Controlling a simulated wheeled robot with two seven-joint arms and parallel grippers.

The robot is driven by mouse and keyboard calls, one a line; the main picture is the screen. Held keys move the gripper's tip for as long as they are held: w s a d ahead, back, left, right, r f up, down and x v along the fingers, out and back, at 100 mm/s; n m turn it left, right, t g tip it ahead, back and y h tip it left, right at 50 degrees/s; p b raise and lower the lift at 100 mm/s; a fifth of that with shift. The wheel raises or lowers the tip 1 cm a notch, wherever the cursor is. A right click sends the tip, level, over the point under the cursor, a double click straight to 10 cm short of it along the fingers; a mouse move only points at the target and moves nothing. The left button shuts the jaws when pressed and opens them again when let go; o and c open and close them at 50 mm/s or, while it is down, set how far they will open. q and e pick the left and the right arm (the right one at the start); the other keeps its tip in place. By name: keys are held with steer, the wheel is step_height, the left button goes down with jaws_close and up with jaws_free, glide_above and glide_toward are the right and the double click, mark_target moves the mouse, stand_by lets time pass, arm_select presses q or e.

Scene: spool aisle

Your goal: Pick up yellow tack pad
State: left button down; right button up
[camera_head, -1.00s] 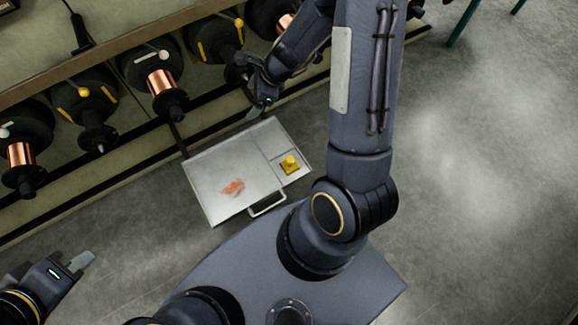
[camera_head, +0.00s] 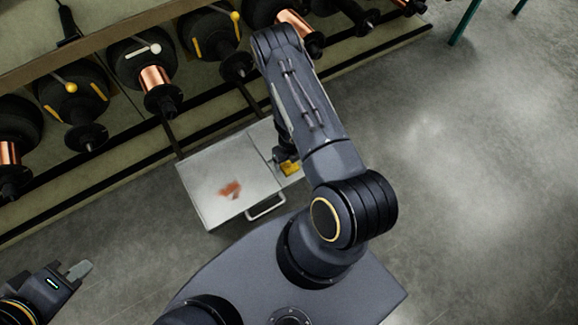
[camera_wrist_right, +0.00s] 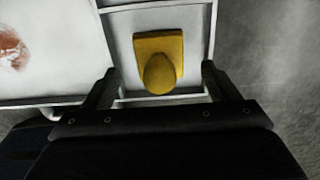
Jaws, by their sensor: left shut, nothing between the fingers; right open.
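The yellow tack pad (camera_head: 290,168) lies in a small compartment at the right side of the metal tray (camera_head: 206,176). In the right wrist view the pad (camera_wrist_right: 158,52) shows whole, a square with a rounded knob. My right gripper (camera_wrist_right: 158,82) is open, its fingers on either side of the pad's near end and apart from it. In the head view my right gripper (camera_head: 284,160) is just over the pad and partly hides it. My left gripper (camera_head: 80,270) is shut and empty, at the lower left, far from the tray.
A reddish-brown patch (camera_head: 230,190) lies in the tray's large compartment. The tray has a handle (camera_head: 266,207) on its near side. Several spools, some with copper wire (camera_head: 155,78), line the rack behind. The floor at right (camera_head: 470,170) is clear.

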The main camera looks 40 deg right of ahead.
mark_target(289, 164)
step_height(289, 164, down, 4)
steer(key=shift+r+b, duration=0.1)
steer(key=shift+b, duration=0.55)
steer(key=shift+r, duration=0.1)
steer(key=c, duration=1.1)
step_height(289, 164, up, 10)
steer(key=p, duration=0.4)
steer(key=shift+p, duration=0.4)
